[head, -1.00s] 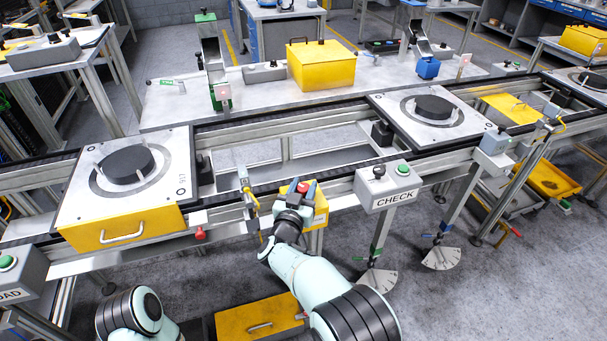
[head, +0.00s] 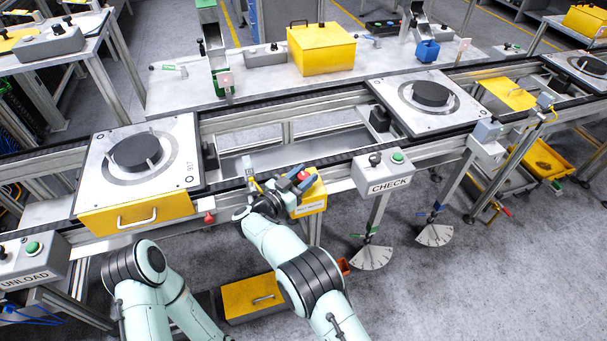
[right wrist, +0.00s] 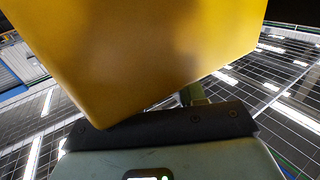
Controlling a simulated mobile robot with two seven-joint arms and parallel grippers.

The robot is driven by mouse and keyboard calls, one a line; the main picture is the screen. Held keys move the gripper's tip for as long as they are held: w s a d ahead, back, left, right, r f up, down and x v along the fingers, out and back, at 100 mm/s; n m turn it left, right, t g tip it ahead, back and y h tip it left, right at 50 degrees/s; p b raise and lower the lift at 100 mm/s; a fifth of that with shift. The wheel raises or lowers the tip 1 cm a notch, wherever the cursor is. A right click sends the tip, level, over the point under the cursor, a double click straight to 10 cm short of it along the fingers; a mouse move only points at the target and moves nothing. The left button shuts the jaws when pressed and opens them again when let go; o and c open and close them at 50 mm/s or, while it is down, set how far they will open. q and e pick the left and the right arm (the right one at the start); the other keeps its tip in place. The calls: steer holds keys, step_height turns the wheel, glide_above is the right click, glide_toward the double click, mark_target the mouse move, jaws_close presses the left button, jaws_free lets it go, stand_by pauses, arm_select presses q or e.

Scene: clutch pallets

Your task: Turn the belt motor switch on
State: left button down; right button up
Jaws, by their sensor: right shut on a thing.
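The belt motor switch appears to be the yellow box (head: 312,197) with a red knob (head: 302,175) on the front rail of the conveyor. My right gripper (head: 300,180) is at the top of this box, with its dark fingers shut on the red knob, which is largely hidden between them. In the right wrist view a plain yellow face (right wrist: 150,50) fills the upper middle, close to the gripper's dark edge; the fingertips and knob do not show there. My left arm is at the lower left, and its gripper is out of the picture.
A grey CHECK box (head: 387,174) stands right of the switch, and an UNLOAD box (head: 30,262) is at far left. A pallet (head: 185,190) with a black disc and a yellow drawer front (head: 140,213) is to the left. A small red knob (head: 209,217) sits near the rail.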

steer(key=shift+r, duration=0.25)
steer(key=o, duration=1)
steer(key=shift+f, duration=0.1)
steer(key=shift+s+a+f, duration=0.1)
steer(key=shift+s+a, duration=0.2)
arm_select(q)
steer(key=s+f+b, duration=0.1)
steer(key=f+b, duration=0.1)
steer(key=f, duration=0.1)
steer(key=shift+s, duration=0.35)
arm_select(e)
steer(key=v, duration=1.2)
steer(key=shift+s+a, duration=0.15)
arm_select(q)
steer(key=shift+s, duration=0.1)
